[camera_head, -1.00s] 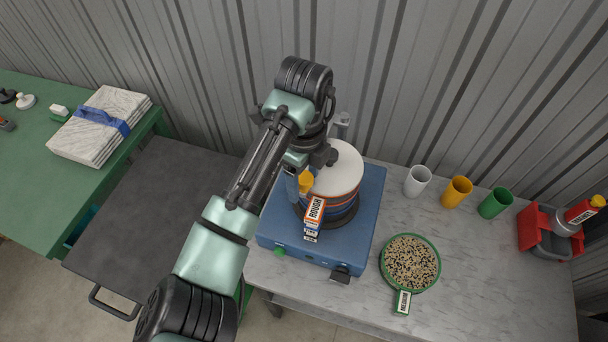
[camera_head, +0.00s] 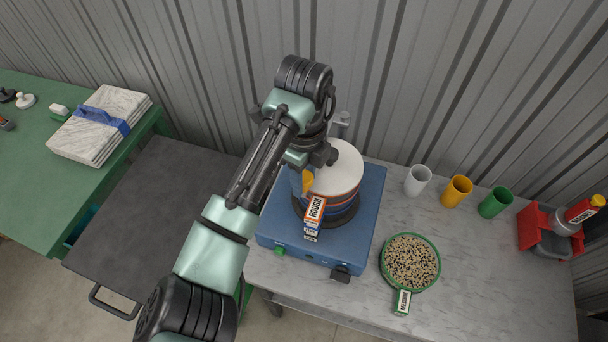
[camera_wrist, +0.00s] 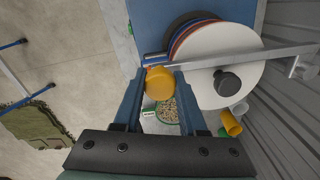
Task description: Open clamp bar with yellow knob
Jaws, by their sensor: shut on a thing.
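The yellow knob (camera_wrist: 160,84) sits between my gripper's fingers in the wrist view. My gripper (camera_wrist: 158,88) is shut on it. In the head view the knob (camera_head: 307,181) shows at the left side of the sieve stack, partly hidden by my wrist. The clamp bar (camera_wrist: 240,54) runs from the knob across the white lid (camera_wrist: 215,80) to a post at the right of the wrist view. In the head view the post (camera_head: 341,124) stands behind the stack, and my arm hides most of the bar. The stack stands on the blue shaker base (camera_head: 362,222).
A green-rimmed sieve with grain (camera_head: 437,281) lies right of the base. White (camera_head: 417,181), yellow (camera_head: 456,191) and green (camera_head: 495,202) cups and a red bin (camera_head: 538,236) stand farther right. A ribbed wall rises close behind. A dark cart top (camera_head: 150,230) is bare on the left.

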